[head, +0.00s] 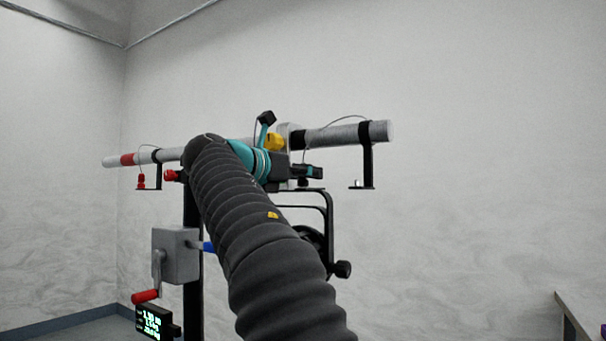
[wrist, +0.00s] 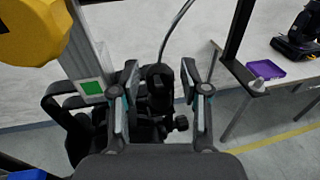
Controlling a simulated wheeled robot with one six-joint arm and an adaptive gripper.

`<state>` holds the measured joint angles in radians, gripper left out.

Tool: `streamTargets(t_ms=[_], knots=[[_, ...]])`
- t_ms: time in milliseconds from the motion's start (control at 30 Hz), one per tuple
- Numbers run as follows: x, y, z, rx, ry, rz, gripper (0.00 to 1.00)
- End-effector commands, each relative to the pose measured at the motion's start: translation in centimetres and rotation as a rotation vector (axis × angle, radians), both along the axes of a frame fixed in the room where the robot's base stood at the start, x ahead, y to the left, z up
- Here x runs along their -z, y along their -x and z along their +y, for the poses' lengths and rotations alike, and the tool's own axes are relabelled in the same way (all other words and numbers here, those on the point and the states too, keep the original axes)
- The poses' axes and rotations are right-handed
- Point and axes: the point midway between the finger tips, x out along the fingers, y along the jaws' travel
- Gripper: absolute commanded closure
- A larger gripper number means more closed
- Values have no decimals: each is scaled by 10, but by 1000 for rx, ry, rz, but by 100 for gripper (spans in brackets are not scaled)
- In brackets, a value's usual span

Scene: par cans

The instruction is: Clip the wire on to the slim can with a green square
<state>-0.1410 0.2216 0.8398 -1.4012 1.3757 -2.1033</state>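A green square (wrist: 91,87) on a pale plate shows left of my gripper in the wrist view, at the lower end of a grey upright. Below it is a black lamp with a yoke (wrist: 62,98), partly hidden by my gripper; its yoke also shows in the head view (head: 327,205). A thin wire (wrist: 178,28) comes down to a black clip-like end (wrist: 158,80) between my fingers. My gripper (wrist: 160,88) is open around this end, with gaps on both sides. In the head view my gripper (head: 308,172) is just above the yoke.
A horizontal pipe (head: 378,131) carries a yellow knob (head: 275,142) near my wrist and a black bracket (head: 367,165) at right. A grey winch box (head: 175,254) with a red-handled crank is on the stand at left. A purple tray (wrist: 266,69) rests on a table.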

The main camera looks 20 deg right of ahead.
Motion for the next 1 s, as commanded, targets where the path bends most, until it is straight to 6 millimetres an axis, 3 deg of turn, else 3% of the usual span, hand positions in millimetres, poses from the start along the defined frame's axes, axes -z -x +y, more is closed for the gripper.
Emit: streamTargets(t_ms=[433,1000], knots=[[-1,4,10,-1,0,0,47],[-5,41,101,-3,0,1,47]])
